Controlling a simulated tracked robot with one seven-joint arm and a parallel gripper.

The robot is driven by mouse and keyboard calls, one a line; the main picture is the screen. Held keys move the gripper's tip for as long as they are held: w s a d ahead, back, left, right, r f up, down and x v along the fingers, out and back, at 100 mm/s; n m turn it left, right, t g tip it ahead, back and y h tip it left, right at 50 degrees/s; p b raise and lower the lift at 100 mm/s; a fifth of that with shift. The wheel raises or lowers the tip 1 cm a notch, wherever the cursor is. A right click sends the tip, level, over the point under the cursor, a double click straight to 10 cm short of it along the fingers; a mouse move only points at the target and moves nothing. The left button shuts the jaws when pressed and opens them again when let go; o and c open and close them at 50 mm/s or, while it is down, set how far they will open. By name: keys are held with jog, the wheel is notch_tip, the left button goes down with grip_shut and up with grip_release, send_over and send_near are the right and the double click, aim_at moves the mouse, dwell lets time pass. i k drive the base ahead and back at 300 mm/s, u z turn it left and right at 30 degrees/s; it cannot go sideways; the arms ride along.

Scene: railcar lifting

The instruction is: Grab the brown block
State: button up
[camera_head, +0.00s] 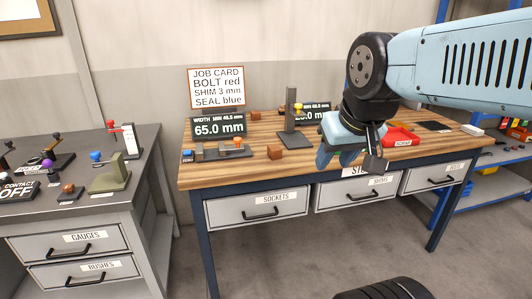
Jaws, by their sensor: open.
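A small brown block (275,152) sits on the wooden bench top (220,169) near its front edge, left of my gripper. A second small brown block (254,114) lies farther back on the bench.
A gauge stand (291,125) rises behind the nearer block. A width gauge (222,150) with a 65.0 mm display (219,126) stands to its left. A red tray (401,137) is right of my gripper. A grey cabinet (120,150) with fixtures stands at left.

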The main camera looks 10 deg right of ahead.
aim_at(274, 152)
jog(key=z, duration=0.05)
jog(key=i, duration=1)
jog(key=u, duration=0.1)
